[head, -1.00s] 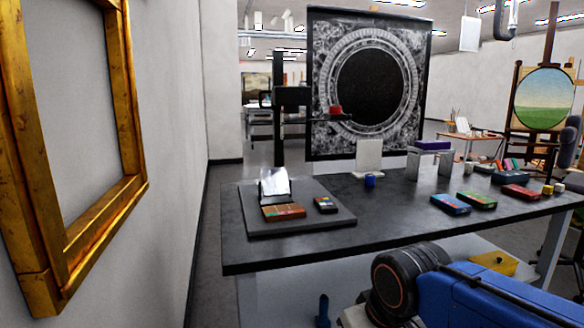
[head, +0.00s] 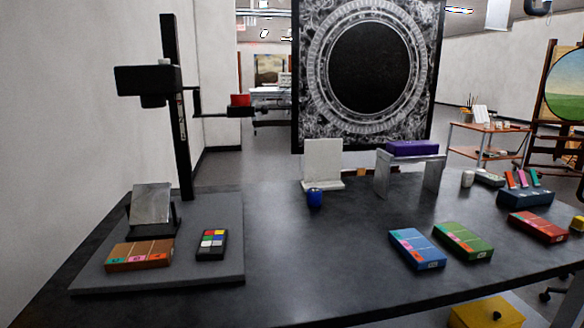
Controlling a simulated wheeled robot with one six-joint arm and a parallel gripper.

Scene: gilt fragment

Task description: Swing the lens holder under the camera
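A black camera (head: 150,80) is mounted on a tall black column (head: 173,120) and overhangs a dark grey base board (head: 225,262) at the left of the table. The lens holder (head: 240,110) is a dark side arm that sticks out to the right of the column, with a red block on its outer end. It is to the right of the camera, not beneath it. My gripper is not in view.
On the base board are a tilted grey plate (head: 151,204) on a stand, a brown box (head: 140,254) and a colour chart (head: 212,244). A blue jar (head: 314,197), a purple block (head: 412,148) and coloured boxes are farther right. The table (head: 330,260) has clear space in its front middle.

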